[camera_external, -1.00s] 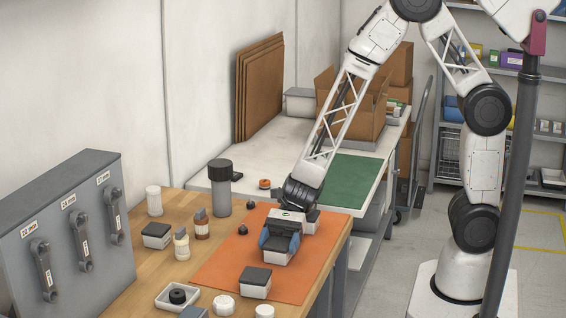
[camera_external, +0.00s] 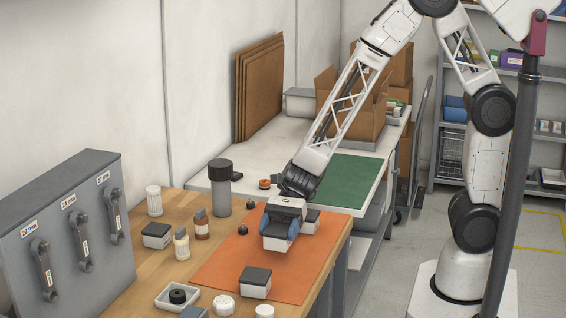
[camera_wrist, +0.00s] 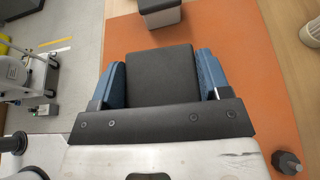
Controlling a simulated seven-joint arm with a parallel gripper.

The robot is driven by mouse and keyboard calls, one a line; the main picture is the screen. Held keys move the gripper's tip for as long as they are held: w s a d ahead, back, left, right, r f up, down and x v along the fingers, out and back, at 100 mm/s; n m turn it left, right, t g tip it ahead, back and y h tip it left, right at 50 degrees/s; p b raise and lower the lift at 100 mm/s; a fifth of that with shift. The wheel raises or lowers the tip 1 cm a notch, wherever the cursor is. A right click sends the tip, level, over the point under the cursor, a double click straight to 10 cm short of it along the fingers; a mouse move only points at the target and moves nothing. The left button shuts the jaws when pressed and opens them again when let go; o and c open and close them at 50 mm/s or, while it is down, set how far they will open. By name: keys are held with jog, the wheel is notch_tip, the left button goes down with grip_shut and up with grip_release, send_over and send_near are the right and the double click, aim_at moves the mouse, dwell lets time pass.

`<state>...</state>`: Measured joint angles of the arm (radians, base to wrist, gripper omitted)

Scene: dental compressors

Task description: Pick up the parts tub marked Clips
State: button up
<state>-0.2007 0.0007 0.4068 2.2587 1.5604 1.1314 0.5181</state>
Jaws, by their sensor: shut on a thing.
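My gripper (camera_external: 280,229), with blue fingers, is shut on a pale tub (camera_external: 277,244) with a dark lid. In the external view it is over the orange mat; in the wrist view the dark lid (camera_wrist: 161,75) fills the space between the fingers. Its marking cannot be read, so I cannot tell if it is the Clips tub. A similar dark-lidded tub (camera_external: 255,283) stands on the mat nearer the camera. Another tub (camera_external: 157,236) stands on the wooden bench at left. A third (camera_external: 311,222) is partly hidden beside my gripper on the right.
The orange mat (camera_external: 220,270) has free room left of the held tub. A grey cabinet (camera_external: 65,240) borders the left.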

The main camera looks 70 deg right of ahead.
aim_at(278, 229)
jog(key=shift+r, duration=3.05)
